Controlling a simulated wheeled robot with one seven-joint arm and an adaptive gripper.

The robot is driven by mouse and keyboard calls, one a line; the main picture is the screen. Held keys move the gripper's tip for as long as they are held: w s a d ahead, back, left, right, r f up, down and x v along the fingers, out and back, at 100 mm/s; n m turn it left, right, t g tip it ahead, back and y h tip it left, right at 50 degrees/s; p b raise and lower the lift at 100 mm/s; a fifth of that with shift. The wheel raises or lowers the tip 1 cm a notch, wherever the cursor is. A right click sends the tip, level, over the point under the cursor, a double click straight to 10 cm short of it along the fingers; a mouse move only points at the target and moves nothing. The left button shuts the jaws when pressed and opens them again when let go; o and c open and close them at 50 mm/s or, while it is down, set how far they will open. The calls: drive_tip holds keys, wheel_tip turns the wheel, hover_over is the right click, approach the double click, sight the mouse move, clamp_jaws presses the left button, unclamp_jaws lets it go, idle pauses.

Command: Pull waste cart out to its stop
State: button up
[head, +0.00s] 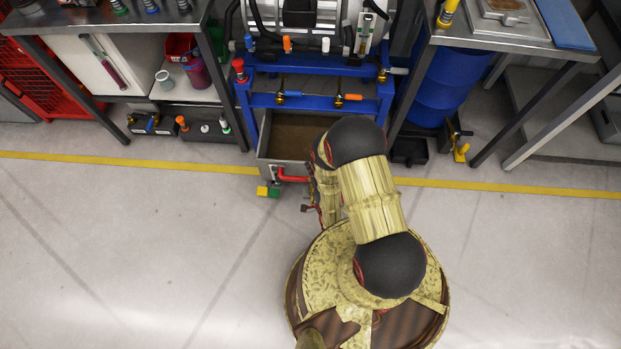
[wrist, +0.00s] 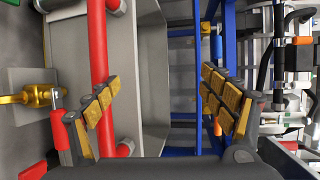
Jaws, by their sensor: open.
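The waste cart (head: 282,146) is a grey open-topped bin with a brown inside. It sits low under the blue frame, its front sticking out past the frame. Its red bar handle (head: 293,179) is on the front, partly hidden by my arm. In the wrist view the handle (wrist: 98,45) runs up the picture along the cart's grey wall (wrist: 155,75). My gripper (wrist: 162,105) is open and empty. Its left finger overlaps the handle in the picture; its right finger is over the blue frame side. I cannot tell whether the finger touches the handle.
The blue frame (head: 318,99) stands above the cart, between two metal benches. A blue drum (head: 446,85) is on the right. Yellow and green blocks (head: 268,191) show at the cart's front left. The floor in front (head: 140,240) is clear beyond a yellow line.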

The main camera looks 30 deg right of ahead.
drive_tip(key=shift+w+r, duration=0.1)
drive_tip(key=shift+r, duration=0.25)
drive_tip(key=c, duration=0.7)
drive_tip(key=shift+r, duration=0.3)
